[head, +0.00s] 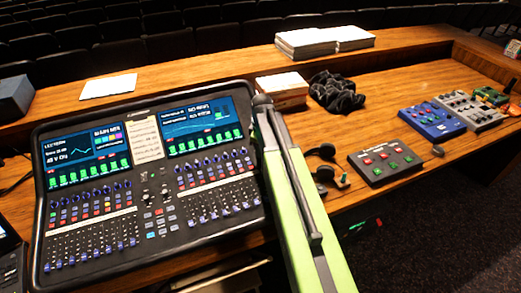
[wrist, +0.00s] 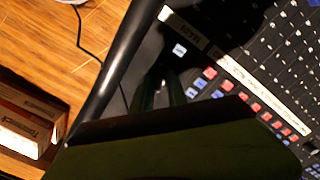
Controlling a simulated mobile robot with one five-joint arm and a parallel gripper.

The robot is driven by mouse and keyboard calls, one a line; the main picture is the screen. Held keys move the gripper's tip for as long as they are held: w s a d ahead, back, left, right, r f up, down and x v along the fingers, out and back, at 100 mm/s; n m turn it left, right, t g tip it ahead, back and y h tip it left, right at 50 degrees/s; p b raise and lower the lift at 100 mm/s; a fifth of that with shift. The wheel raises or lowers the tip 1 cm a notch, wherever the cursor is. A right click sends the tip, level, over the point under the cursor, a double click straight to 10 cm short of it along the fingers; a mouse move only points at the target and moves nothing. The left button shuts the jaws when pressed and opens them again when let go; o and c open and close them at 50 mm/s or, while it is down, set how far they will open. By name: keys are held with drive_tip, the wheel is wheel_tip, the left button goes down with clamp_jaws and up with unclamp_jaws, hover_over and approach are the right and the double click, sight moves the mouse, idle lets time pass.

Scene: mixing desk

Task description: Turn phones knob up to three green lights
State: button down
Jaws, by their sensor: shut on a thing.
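The mixing desk (head: 150,190) fills the left of the head view, with two lit screens and rows of faders. My green arm crosses its right edge, and my gripper's fingers cannot be made out there. In the wrist view my gripper (wrist: 162,88) reaches down to the desk's dark panel, just inside its thick black rim (wrist: 112,75). The fingers are shut on what seems to be the phones knob. The knob is hidden by the fingers and shadow. I cannot make out its green lights in either view.
Red and blue buttons (wrist: 247,96) run beside the fingers in the wrist view. Right of my arm lie headphones (head: 322,152), a button box (head: 385,161) and a blue pedal box (head: 432,121).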

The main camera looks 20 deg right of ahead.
drive_tip(key=shift+m, duration=1.6)
drive_tip(key=c, duration=1.3)
unclamp_jaws()
wheel_tip(320, 180, up, 17)
drive_tip(key=s+p, duration=0.2)
drive_tip(key=p, duration=1.5)
drive_tip(key=shift+a+r, duration=0.15)
drive_tip(key=shift+a, duration=0.25)
